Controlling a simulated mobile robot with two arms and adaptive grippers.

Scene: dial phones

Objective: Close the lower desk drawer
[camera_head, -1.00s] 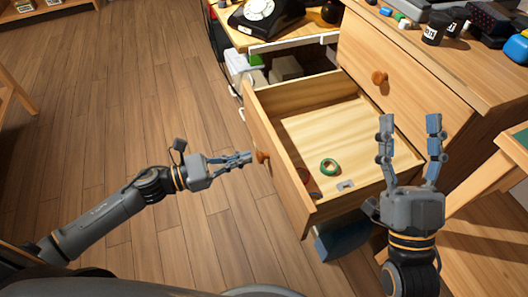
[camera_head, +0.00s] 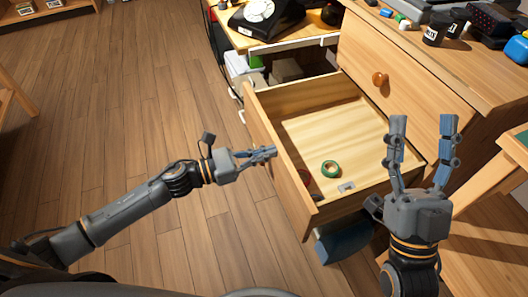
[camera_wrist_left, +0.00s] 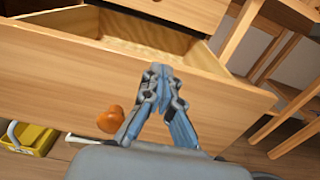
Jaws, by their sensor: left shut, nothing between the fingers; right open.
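The lower desk drawer (camera_head: 330,130) is pulled out, with its pale wooden inside visible in the head view. A round orange-brown knob (camera_wrist_left: 111,119) is on its front panel (camera_wrist_left: 60,75) in the left wrist view. My left gripper (camera_head: 273,152) is shut and empty, its fingertips at the drawer front. In the wrist view the fingers (camera_wrist_left: 158,72) lie just right of the knob and over the panel; whether they touch it I cannot tell. In the head view the gripper hides the knob. My right gripper (camera_head: 423,125) is open and empty, in front of the drawer's right side.
A green tape roll (camera_head: 331,169) and a small grey item (camera_head: 347,187) lie in the drawer. The upper drawer (camera_head: 400,75), with its own knob (camera_head: 380,79), is shut. A black dial phone (camera_head: 265,15) stands on the desk. The floor at left is clear.

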